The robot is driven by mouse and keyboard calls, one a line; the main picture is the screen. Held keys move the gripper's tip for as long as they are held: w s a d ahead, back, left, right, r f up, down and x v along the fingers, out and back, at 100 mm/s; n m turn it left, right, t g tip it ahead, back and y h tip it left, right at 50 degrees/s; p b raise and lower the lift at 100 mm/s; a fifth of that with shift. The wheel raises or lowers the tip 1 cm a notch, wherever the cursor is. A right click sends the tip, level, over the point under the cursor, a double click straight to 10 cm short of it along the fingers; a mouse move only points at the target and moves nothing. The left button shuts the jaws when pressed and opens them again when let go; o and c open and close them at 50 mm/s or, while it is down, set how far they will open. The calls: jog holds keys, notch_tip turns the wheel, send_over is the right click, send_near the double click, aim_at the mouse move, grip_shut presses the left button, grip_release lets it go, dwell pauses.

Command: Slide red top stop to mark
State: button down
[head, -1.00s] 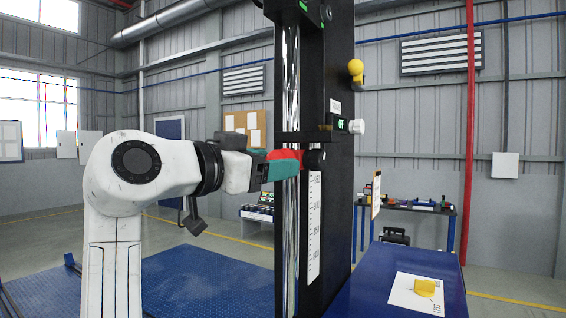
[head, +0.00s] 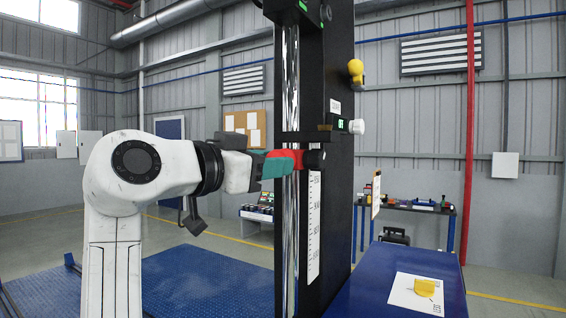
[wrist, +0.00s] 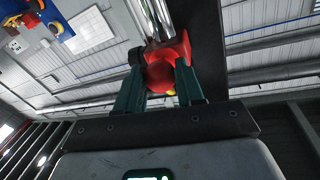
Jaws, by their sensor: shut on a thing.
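The red top stop (head: 287,155) sits on the shiny vertical rod (head: 290,90) of the black tester column (head: 340,200). My gripper (head: 278,166) has its green fingers at the stop from the left. In the wrist view the red stop (wrist: 168,66) lies between the two green fingers of my gripper (wrist: 160,82), which are shut on it. A white scale (head: 314,225) with markings runs down the column just below and right of the stop. A black knob (head: 316,158) is beside the stop. The scale's figures are too small to read surely.
A small green-lit display (head: 341,124) with a white knob (head: 357,127) is on the column. A yellow knob (head: 356,70) sits higher. A blue bench (head: 400,262) with a paper and yellow piece (head: 425,288) stands at lower right.

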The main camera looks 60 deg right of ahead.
jog(key=shift+f, duration=0.25)
jog(key=shift+f+b, duration=0.35)
jog(key=shift+b, duration=0.1)
notch_tip(320, 180, down, 6)
jog(key=b, duration=0.4)
dwell(1.5)
jog(key=shift+c, duration=1.9)
grip_release()
jog(key=w+a, duration=0.1)
jog(key=a, duration=0.5)
